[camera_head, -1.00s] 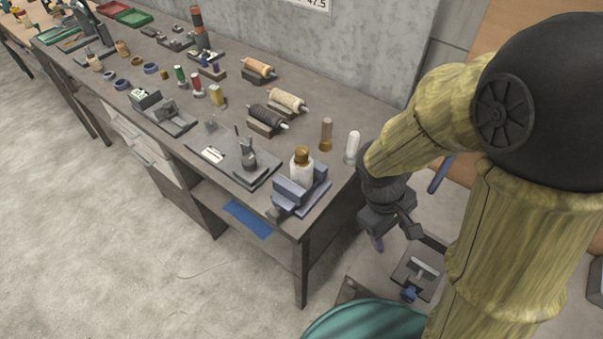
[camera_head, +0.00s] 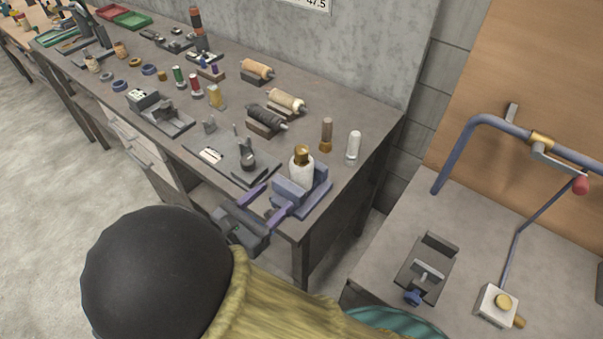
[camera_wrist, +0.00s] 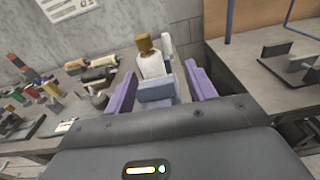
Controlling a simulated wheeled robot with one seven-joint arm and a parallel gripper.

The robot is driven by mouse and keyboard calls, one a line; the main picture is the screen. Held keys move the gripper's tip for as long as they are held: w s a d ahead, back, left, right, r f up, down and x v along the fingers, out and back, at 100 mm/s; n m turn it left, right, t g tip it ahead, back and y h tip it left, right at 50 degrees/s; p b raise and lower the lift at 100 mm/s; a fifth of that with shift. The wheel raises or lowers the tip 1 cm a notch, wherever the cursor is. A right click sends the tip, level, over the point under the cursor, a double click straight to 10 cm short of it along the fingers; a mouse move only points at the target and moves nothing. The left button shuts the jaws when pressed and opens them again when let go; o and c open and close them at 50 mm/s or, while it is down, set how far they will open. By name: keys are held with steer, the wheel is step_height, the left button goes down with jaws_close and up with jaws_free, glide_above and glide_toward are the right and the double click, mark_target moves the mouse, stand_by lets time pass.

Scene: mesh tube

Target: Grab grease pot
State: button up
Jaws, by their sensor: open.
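A white pot with a brass cap (camera_head: 301,168), which I take to be the grease pot, stands upright in a lavender holder (camera_head: 294,193) near the bench's front right corner. My gripper (camera_head: 279,194) is open at the bench's front edge, with its two purple fingers pointing at the holder. In the wrist view, the pot (camera_wrist: 151,66) and the holder's front block (camera_wrist: 157,91) show between my open fingers (camera_wrist: 160,72). The block hides the pot's lower part. The fingers appear apart from the pot.
A brown-capped bottle (camera_head: 326,134) and a clear white tube (camera_head: 353,146) stand behind the pot. A dark plate with small tools (camera_head: 232,158) lies to its left, with spools (camera_head: 284,101) beyond. Another table with a clamp (camera_head: 427,270) is at the right.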

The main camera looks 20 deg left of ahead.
mark_target(298, 155)
steer(key=shift+s+a+r+n+t+y, duration=0.1)
steer(key=shift+s+a+n+t+y, duration=0.25)
steer(key=shift+a, duration=0.25)
steer(key=shift+s+a+r+n+t+y, duration=0.1)
steer(key=shift+s+a+n+t+y, duration=0.2)
steer(key=shift+a, duration=0.3)
steer(key=p+x, duration=0.2)
steer(key=x, duration=1)
steer(key=shift+w+d, duration=0.1)
steer(key=x, duration=0.1)
steer(key=p+x, duration=0.1)
steer(key=x, duration=0.2)
steer(key=shift+w+r, duration=0.1)
steer(key=shift+r, duration=0.2)
steer(key=shift+w+d, duration=0.15)
steer(key=shift+w, duration=0.35)
